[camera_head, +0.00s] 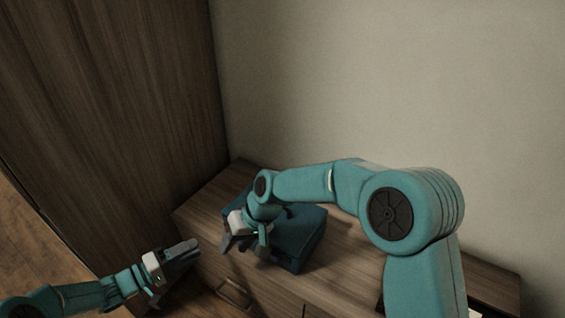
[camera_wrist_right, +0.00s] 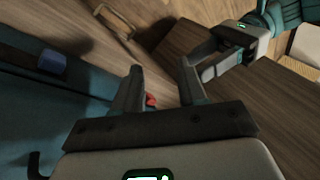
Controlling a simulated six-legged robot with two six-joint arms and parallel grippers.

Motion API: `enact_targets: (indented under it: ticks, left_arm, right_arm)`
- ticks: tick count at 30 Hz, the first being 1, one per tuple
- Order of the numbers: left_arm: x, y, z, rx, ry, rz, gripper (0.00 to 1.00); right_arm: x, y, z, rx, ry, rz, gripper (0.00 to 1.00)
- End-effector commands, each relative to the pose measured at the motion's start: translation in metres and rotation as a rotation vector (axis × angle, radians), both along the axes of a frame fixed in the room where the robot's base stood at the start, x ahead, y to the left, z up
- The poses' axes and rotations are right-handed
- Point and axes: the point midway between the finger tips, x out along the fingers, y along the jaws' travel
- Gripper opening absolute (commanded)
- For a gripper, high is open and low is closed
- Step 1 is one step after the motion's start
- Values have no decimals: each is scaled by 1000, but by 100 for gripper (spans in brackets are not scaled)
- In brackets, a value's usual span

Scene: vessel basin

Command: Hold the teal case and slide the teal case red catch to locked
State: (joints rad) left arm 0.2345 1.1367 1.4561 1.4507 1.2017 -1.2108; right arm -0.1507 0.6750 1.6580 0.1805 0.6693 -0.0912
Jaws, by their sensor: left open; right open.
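The teal case (camera_head: 302,238) lies on a wooden cabinet top, partly hidden by my right arm. It fills the left side of the right wrist view (camera_wrist_right: 60,110). A small red piece, seemingly the red catch (camera_wrist_right: 151,100), shows between my right fingers, partly covered by the left-hand one. My right gripper (camera_head: 244,245) is open at the case's front edge; its fingers also show in the wrist view (camera_wrist_right: 160,66). Whether they touch the catch I cannot tell. My left gripper (camera_head: 187,250) is open and empty, left of the case and apart from it in the head view.
The cabinet top (camera_head: 350,262) has bare room right of the case. A drawer handle (camera_head: 233,293) is on the cabinet's front. A tall dark wooden panel (camera_head: 120,90) stands at left, and a plain wall (camera_head: 390,80) is behind. A blue block-like part (camera_wrist_right: 52,62) sits on the case.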

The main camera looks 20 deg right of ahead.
Motion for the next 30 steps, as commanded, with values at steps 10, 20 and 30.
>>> enact_targets:
  ticks: [10,20,30]
  left_arm:
    - [1,-1,0,0,0,0,43]
    - [1,-1,0,0,0,0,43]
    - [0,-1,0,0,0,0,43]
  right_arm:
    - [31,-102,160,-443,-258,398,41]
    - [31,-130,183,-553,-269,434,41]
    - [50,-128,115,-551,-266,434,41]
